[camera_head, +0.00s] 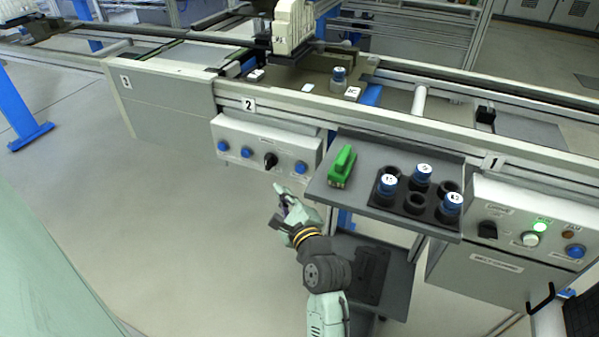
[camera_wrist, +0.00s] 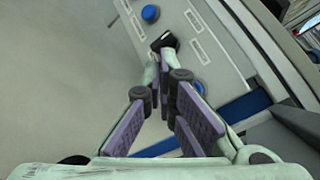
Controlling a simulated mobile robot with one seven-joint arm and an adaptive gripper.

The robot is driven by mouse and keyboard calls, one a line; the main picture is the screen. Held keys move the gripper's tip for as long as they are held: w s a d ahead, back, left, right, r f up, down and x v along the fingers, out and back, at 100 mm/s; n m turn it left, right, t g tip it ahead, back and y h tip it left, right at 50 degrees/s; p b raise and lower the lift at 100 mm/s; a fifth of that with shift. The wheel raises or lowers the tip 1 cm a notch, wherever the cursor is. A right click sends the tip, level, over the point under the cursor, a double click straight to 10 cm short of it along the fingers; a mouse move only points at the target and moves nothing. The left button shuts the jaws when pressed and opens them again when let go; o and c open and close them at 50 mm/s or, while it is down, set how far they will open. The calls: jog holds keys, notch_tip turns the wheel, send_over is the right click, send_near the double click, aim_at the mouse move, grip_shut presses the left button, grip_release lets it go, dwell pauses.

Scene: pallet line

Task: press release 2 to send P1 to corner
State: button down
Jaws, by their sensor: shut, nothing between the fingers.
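The station 2 control panel (camera_head: 262,143) is a pale box under the plate marked 2, with several blue buttons and a black knob (camera_head: 270,160). One blue button (camera_head: 301,167) is right of the knob, others left; their small labels are unreadable. My gripper (camera_head: 279,190) is shut and empty, just below and in front of the panel, apart from it in the head view. In the wrist view the purple fingers (camera_wrist: 158,62) point at the panel, near the knob (camera_wrist: 163,41). One blue button (camera_wrist: 150,13) shows beyond; another (camera_wrist: 198,87) is beside the fingers. I cannot make out P1.
A grey shelf (camera_head: 322,190) with a green block (camera_head: 342,166) and several blue-capped bottles (camera_head: 387,184) in a black holder juts out right of my gripper. The station 1 panel (camera_head: 520,215) is farther right.

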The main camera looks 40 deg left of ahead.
aim_at(300, 169)
jog(key=shift+w+a, duration=0.25)
jog(key=shift+w, duration=0.7)
jog(key=shift+w+a, duration=0.2)
jog(key=shift+w, duration=0.8)
jog(key=shift+w+a, duration=0.25)
jog(key=shift+w, duration=0.7)
jog(key=shift+w+a, duration=0.15)
jog(key=shift+w, duration=0.25)
jog(key=shift+w, duration=0.5)
jog(key=shift+s, duration=0.1)
jog(key=shift+s+p, duration=0.6)
jog(key=shift+s, duration=0.2)
